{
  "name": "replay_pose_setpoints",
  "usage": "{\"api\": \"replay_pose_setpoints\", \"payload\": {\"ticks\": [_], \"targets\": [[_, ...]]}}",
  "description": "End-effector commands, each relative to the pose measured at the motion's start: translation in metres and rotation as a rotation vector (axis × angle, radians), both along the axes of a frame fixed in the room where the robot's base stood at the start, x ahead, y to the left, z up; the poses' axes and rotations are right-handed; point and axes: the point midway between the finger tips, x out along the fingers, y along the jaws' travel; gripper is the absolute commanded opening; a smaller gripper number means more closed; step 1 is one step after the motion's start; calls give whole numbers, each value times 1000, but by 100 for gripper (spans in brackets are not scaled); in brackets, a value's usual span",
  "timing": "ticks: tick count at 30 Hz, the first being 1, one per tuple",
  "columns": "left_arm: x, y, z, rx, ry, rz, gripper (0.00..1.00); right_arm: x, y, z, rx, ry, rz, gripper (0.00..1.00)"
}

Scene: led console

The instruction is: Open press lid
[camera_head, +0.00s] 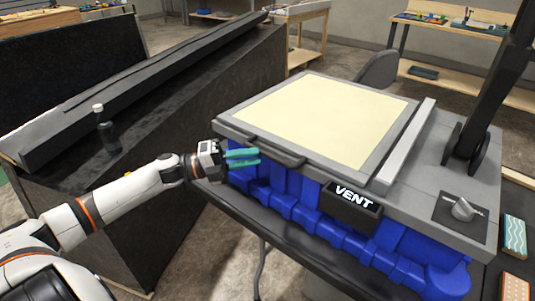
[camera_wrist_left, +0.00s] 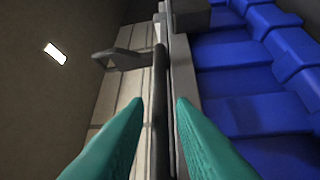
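The press (camera_head: 460,205) has a grey body over blue lower parts. Its lid (camera_head: 315,112), a cream panel in a grey frame, lies flat on top. A dark handle bar (camera_head: 287,157) runs along the lid's near-left edge. My left gripper (camera_head: 259,157) has teal fingers pointing at that edge, just below the handle. In the left wrist view its fingers (camera_wrist_left: 160,100) are apart, with a dark bar (camera_wrist_left: 160,75) and a grey edge showing beyond and between them. Whether they touch anything is unclear. My right gripper is not in view.
A black post (camera_head: 490,90) rises at the right. A dark counter (camera_head: 190,120) with a small bottle (camera_head: 106,130) stands at the left.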

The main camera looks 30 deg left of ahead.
Motion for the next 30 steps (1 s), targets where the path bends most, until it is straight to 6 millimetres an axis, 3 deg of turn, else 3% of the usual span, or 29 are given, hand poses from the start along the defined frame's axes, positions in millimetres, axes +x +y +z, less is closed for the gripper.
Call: {"api": "replay_pose_setpoints", "payload": {"ticks": [9, 21, 25, 30], "targets": [[26, -30, 6, -1, -1, 0, 22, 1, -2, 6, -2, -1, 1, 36], [30, -35, 5, 0, 1, 1, 22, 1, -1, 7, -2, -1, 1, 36], [30, -35, 5, 0, 1, 1, 1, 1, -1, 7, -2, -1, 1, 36], [30, -35, 5, 0, 1, 1, 0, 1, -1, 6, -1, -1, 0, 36]]}}
